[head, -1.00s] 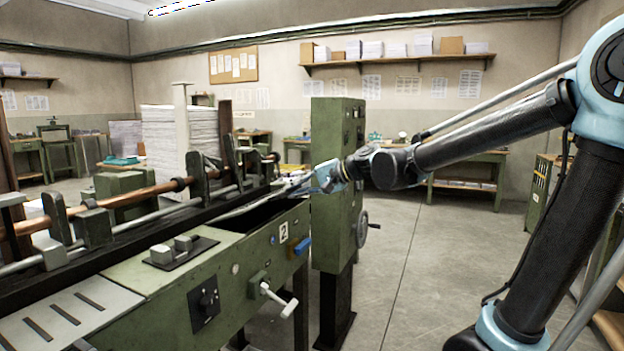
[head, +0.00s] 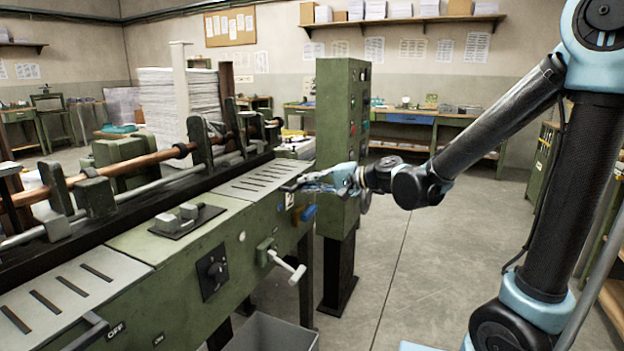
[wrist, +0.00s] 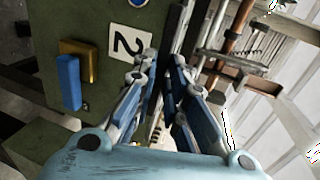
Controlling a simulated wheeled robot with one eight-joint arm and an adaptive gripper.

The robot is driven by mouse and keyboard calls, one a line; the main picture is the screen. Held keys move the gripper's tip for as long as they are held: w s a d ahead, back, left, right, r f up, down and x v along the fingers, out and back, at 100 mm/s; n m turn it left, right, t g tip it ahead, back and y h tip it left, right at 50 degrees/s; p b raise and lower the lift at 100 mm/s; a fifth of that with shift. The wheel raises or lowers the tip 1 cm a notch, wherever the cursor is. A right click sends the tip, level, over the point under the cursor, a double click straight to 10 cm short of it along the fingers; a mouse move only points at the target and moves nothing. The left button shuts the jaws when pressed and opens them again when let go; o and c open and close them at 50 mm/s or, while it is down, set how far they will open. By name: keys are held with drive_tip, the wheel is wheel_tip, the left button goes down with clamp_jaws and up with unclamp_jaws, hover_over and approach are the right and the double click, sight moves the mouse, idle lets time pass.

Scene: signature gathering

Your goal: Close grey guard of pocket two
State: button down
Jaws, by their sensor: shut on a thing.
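The grey slotted guard (head: 255,180) of pocket two lies flat over its pocket in the head view, level with the green machine top. The number 2 plate (head: 289,200) is on the machine's end just below it, and also shows in the wrist view (wrist: 131,42). My gripper (head: 300,187) is at the guard's near right edge, shut on its dark handle bar. In the wrist view my gripper (wrist: 163,62) has its fingers close together around the bar, whose grip point is partly hidden by the fingers.
A blue lever (head: 307,213) sits just below my gripper. A tall green control cabinet (head: 342,135) stands close behind it. Another grey slotted guard (head: 62,296) lies flat at the left. A T-handle (head: 290,268) juts from the machine front. Open floor is at the right.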

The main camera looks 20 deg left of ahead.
drive_tip(key=shift+s+d+f, duration=0.15)
drive_tip(key=shift+s+f, duration=0.05)
drive_tip(key=shift+f, duration=0.3)
drive_tip(key=c, duration=1.7)
unclamp_jaws()
drive_tip(key=shift+o, duration=0.3)
drive_tip(key=shift+w+a+f, duration=0.15)
drive_tip(key=shift+a+f, duration=0.05)
drive_tip(key=shift+r, duration=0.15)
drive_tip(key=v, duration=1.2)
drive_tip(key=shift+d, duration=0.1)
